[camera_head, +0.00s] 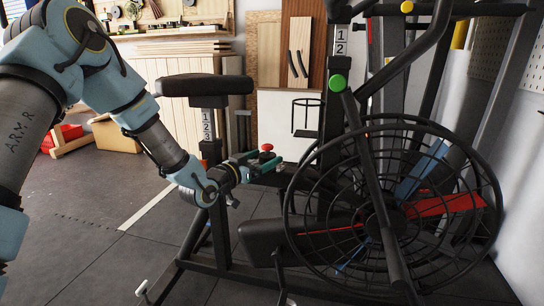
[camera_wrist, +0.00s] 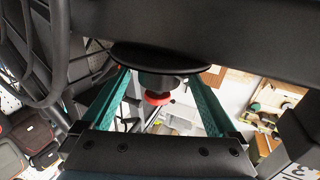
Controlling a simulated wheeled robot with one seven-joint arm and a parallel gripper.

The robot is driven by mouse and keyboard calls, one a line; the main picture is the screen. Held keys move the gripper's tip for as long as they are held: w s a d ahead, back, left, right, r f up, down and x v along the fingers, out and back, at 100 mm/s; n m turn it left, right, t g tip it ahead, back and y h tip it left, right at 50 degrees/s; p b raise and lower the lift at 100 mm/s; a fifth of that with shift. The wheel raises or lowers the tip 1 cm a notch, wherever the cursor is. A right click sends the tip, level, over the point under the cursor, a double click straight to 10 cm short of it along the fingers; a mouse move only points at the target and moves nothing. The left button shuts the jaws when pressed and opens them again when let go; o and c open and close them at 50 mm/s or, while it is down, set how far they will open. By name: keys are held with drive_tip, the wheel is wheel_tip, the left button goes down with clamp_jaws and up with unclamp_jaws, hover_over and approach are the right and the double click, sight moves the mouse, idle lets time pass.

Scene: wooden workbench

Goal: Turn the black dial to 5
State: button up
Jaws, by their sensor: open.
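The black dial (camera_wrist: 160,60) is a wide, dark round disc against the dark frame bar in the wrist view. A narrower dark stem and a red knob (camera_wrist: 157,97) show beside it. In the head view the red knob (camera_head: 267,148) stands just above my gripper (camera_head: 258,166), and the dial is mostly hidden there. My gripper (camera_wrist: 158,78) is open, with one teal finger on each side of the stem. I cannot tell whether the fingers touch it. No numbers on the dial are readable.
The dial is on an exercise bike with a large caged fan wheel (camera_head: 385,210). Its black saddle (camera_head: 204,86) is above and left of my gripper. The handlebar post (camera_head: 338,70) stands to the right. Open grey floor (camera_head: 80,200) lies to the left.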

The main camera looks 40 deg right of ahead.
sight(275, 154)
drive_tip(key=d, duration=0.4)
drive_tip(key=shift+w+d+b, duration=0.3)
drive_tip(key=shift+w+d, duration=0.05)
drive_tip(key=shift+d, duration=0.05)
drive_tip(key=c, duration=1.4)
drive_tip(key=shift+o, duration=0.2)
drive_tip(key=shift+m+g, duration=0.3)
drive_tip(key=shift+g, duration=0.2)
drive_tip(key=m+g+p, duration=0.1)
drive_tip(key=g, duration=0.1)
drive_tip(key=m+g+p, duration=0.1)
drive_tip(key=m+g, duration=0.1)
drive_tip(key=shift+s+r+g, duration=0.2)
drive_tip(key=shift+s+g, duration=0.1)
drive_tip(key=shift+s, duration=0.1)
drive_tip(key=shift+s+f+m+g, duration=0.2)
drive_tip(key=shift+m+g, duration=0.4)
drive_tip(key=shift+g, duration=0.3)
